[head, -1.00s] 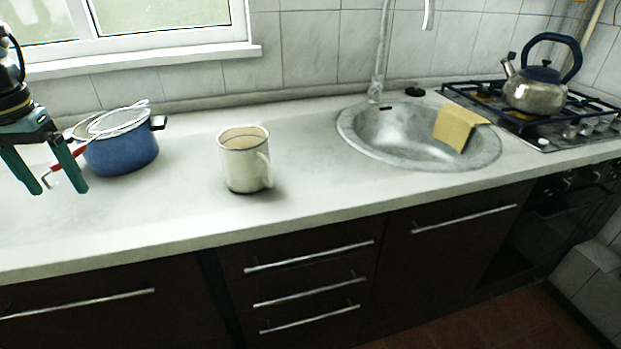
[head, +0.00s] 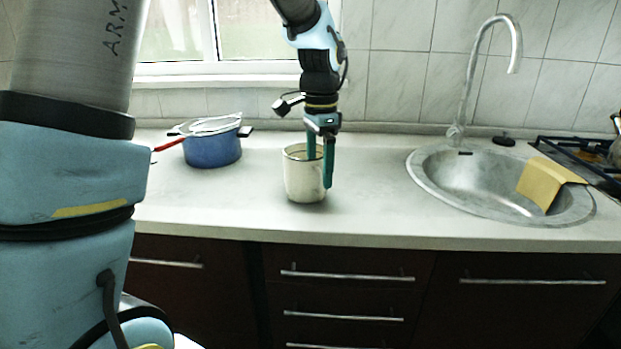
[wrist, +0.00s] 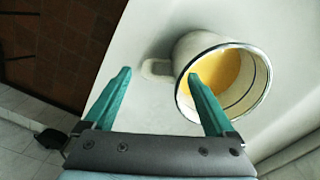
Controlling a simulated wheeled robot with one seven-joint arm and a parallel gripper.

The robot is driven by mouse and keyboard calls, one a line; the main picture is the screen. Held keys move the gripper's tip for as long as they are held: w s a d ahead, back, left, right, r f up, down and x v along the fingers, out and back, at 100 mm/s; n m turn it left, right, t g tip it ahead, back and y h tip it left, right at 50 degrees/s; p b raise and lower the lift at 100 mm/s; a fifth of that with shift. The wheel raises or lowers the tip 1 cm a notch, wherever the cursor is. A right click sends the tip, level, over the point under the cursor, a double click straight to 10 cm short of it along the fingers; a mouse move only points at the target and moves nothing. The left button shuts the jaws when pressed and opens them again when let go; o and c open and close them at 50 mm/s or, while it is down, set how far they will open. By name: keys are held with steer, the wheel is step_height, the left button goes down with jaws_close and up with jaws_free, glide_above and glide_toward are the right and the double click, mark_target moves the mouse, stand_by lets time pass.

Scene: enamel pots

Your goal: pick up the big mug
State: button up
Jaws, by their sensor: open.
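The big mug (head: 302,184) is a cream-white enamel mug with a dark rim, upright on the counter in the head view. In the wrist view the mug (wrist: 188,50) shows its open mouth, something orange-yellow inside, and its handle (wrist: 156,68) on the left. My gripper (head: 320,170) is open and points down at the mug's right side. In the wrist view my gripper (wrist: 160,76) has one green finger over the mug's mouth and the other outside, beyond the handle. The handle and near wall lie between the fingers. I cannot tell whether either finger touches the mug.
A blue pot (head: 212,150) with a lid and a red-handled utensil stands to the left. A steel sink (head: 425,180) with a yellow cloth (head: 546,182) and tall tap is to the right. The stove (head: 572,155) is at far right. The counter (head: 230,205) around the mug is clear.

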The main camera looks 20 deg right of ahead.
mark_target(318, 194)
steer(key=shift+a+f+p, duration=0.15)
steer(key=shift+f+p, duration=0.4)
steer(key=shift+f, duration=2.3)
jaws_close()
